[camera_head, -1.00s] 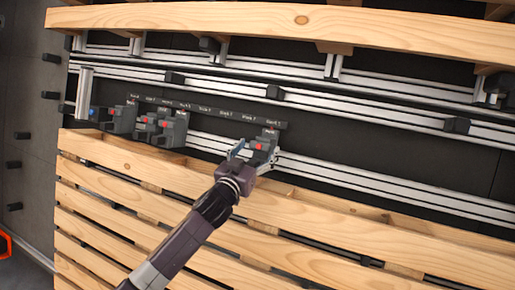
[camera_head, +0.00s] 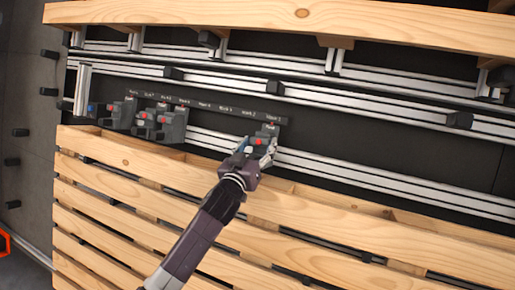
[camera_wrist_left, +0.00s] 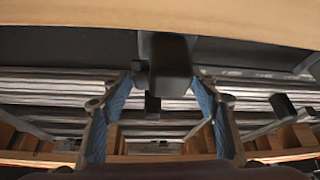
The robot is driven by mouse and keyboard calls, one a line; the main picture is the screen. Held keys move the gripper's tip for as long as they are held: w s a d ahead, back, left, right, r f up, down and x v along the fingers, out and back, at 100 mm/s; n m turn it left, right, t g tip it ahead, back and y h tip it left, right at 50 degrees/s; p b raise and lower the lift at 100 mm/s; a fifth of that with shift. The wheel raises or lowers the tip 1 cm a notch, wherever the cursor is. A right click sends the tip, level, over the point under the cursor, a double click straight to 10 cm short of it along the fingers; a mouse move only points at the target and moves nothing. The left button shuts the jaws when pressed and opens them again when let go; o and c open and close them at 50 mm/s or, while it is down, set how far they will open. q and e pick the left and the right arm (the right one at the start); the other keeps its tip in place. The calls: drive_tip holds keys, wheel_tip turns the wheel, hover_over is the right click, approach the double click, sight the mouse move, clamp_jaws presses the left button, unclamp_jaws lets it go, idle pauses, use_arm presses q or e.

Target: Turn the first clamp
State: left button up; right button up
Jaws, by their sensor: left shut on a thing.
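A grey clamp block (camera_head: 267,131) with a red button sits on the silver rail at the right end of a dark label strip (camera_head: 205,106). My left gripper (camera_head: 256,149) is at this block, with one finger on each side, shut on it. In the left wrist view, a dark block (camera_wrist_left: 170,65) shows between and beyond the blue-padded fingers (camera_wrist_left: 162,88). Contact with the pads is hard to see there. Which clamp counts as the first cannot be read from the small labels. My right gripper is not in view.
More grey blocks with red buttons (camera_head: 172,128) and one with a blue button (camera_head: 93,108) stand further left on the rail. A wooden slat stack (camera_head: 330,205) lies below the rail, and a wooden beam (camera_head: 300,14) crosses above. The rail right of the held block is bare.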

use_arm(q)
drive_tip(key=shift+d+r+n+y+b, duration=0.1)
drive_tip(key=shift+n+y+b, duration=0.65)
drive_tip(key=shift+n, duration=0.95)
drive_tip(key=o, duration=1.1)
drive_tip(key=shift+s, duration=0.1)
drive_tip(key=v, duration=1.2)
